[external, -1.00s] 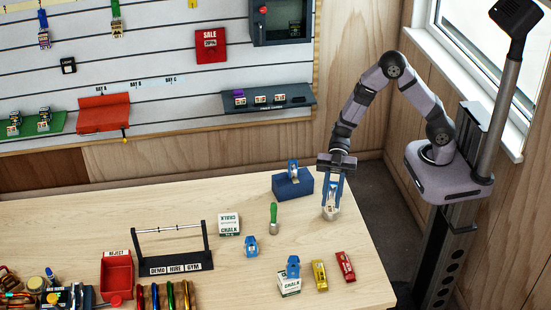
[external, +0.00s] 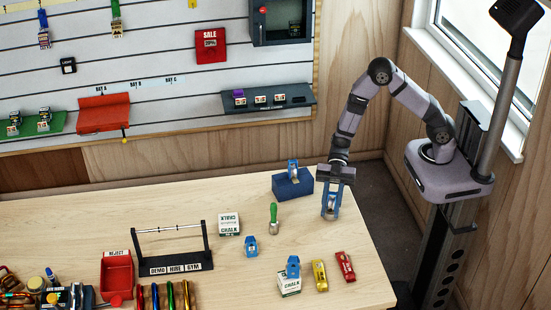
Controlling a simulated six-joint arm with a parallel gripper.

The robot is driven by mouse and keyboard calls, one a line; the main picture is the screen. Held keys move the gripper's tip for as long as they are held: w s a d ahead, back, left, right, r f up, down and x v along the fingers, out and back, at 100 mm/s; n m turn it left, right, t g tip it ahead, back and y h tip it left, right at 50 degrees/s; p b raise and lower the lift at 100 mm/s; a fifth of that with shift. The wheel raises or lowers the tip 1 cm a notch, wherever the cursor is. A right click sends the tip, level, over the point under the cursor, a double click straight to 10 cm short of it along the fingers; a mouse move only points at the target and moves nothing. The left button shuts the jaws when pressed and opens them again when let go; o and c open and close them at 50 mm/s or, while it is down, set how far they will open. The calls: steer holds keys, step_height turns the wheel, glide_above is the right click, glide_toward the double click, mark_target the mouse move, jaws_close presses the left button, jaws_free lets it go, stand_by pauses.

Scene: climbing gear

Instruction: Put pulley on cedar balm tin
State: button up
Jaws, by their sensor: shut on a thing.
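My gripper (external: 331,208) points down near the table's right-hand back edge, its blue fingers shut on a small pale-labelled thing that appears to be the pulley (external: 331,202). The fingertips and the held thing are low, close to the tabletop. The small pale, round thing under them, probably the cedar balm tin, is mostly hidden by the fingers. I cannot tell whether the pulley touches it.
A blue block (external: 302,187) with a blue device on it stands just left of my gripper. A green-handled tool (external: 273,218), a chalk box (external: 229,224), another blue device (external: 250,247), and yellow (external: 320,276) and red (external: 345,267) items lie nearer the front.

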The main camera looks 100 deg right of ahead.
steer(key=o, duration=1.1)
steer(key=b+v, duration=0.3)
steer(key=v, duration=0.9)
steer(key=shift+r, duration=0.1)
